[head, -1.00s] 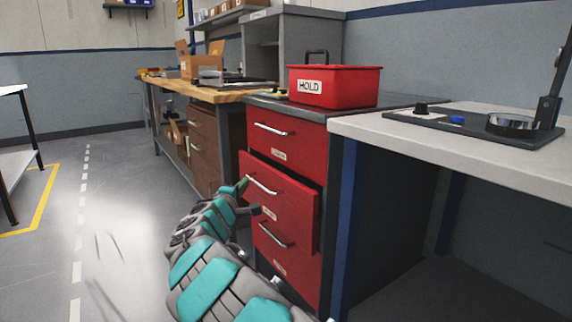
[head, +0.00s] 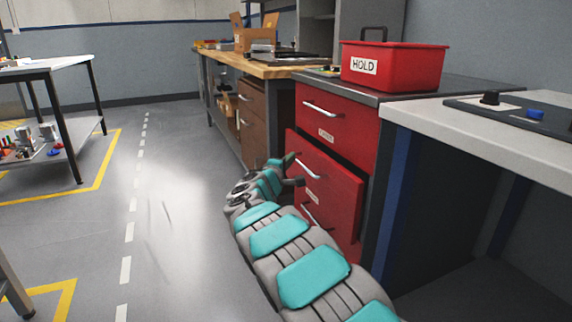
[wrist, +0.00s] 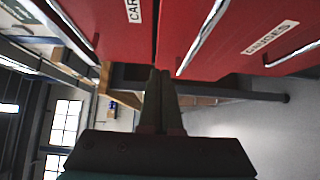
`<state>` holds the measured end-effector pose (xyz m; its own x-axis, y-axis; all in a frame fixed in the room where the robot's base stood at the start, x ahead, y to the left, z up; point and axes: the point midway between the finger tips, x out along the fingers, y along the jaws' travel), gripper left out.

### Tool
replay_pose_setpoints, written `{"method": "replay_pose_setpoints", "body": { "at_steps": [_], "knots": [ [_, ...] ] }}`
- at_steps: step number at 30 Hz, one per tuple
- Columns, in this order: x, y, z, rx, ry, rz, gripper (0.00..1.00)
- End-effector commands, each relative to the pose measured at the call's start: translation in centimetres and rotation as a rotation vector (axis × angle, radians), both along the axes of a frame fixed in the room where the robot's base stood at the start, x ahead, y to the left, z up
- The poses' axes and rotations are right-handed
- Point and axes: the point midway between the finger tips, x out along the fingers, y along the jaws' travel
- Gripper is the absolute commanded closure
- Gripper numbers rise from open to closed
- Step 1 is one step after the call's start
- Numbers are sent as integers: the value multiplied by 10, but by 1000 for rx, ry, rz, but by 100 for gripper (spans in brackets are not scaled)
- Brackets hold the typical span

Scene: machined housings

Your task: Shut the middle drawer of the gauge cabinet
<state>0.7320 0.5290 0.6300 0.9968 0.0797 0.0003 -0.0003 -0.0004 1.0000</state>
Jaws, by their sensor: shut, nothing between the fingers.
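The red gauge cabinet (head: 336,118) stands right of centre in the head view. Its middle drawer (head: 340,188) sticks out past the top drawer front, with a silver bar handle (head: 307,167). My gripper (head: 293,170) is at the left edge of this drawer front, close to the handle; I cannot tell whether it touches. In the wrist view my gripper's fingers (wrist: 160,88) are together and empty, just below red drawer fronts. One front there bears a "GAUGES" label (wrist: 270,37). The lower drawer is partly hidden by my arm.
A red HOLD box (head: 395,68) sits on the cabinet top. A light worktop (head: 470,125) adjoins on the right, a wooden bench (head: 255,70) behind. A table (head: 60,72) stands at left. The floor (head: 165,190) between is open.

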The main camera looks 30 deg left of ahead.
Motion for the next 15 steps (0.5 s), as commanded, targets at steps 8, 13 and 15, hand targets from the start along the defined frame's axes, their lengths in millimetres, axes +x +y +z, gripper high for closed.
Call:
{"method": "replay_pose_setpoints", "body": {
  "at_steps": [8,13,15],
  "knots": [
    [37,-6,-1,0,1,-1,100],
    [51,-19,0,0,0,-2,100],
    [55,-22,0,1,0,-3,100]
  ]
}}
